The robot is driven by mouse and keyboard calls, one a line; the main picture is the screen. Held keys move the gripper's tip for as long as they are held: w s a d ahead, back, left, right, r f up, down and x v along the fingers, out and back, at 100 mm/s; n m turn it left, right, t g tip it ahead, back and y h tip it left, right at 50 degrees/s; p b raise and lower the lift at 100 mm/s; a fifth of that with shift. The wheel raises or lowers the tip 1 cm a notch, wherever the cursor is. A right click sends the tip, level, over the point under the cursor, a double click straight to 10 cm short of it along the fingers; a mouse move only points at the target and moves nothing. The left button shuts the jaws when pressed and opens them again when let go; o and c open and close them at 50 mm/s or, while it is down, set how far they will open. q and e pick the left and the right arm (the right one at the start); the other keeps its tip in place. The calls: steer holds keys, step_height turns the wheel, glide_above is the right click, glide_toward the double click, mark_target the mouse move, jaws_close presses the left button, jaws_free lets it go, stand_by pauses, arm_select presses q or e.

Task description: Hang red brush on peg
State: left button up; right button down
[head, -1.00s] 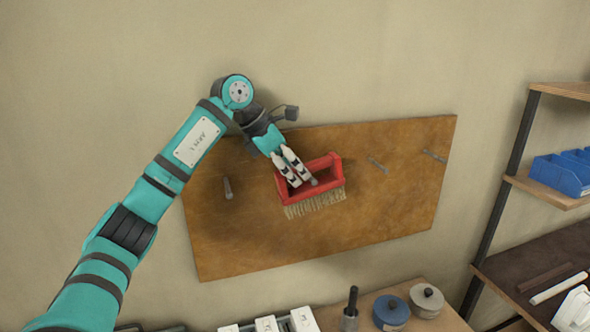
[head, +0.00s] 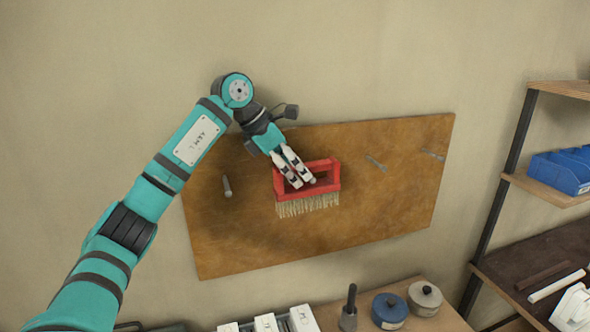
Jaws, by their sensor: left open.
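The red brush (head: 333,184) is at the wooden board on the wall, its pale bristles pointing down and its red frame nearly level. A peg tip (head: 312,181) shows inside the frame's opening, close under the top bar, so the brush appears to hang on it. My left gripper (head: 304,184) is open, its white fingers in front of the frame's opening and overlapping it. Whether the fingers touch the brush I cannot tell. My right gripper is not in view.
The board (head: 400,200) has other pegs: one at the left (head: 227,187), one right of the brush (head: 376,164) and one at far right (head: 432,154). A bench below holds a blue round item (head: 390,308). A shelf with blue bins (head: 560,172) stands right.

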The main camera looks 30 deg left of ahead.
arm_select(q)
steer(key=shift+a+r, duration=0.15)
steer(key=shift+a, duration=0.05)
steer(key=v, duration=0.7)
steer(key=shift+s+r, duration=0.25)
steer(key=shift+r, duration=0.1)
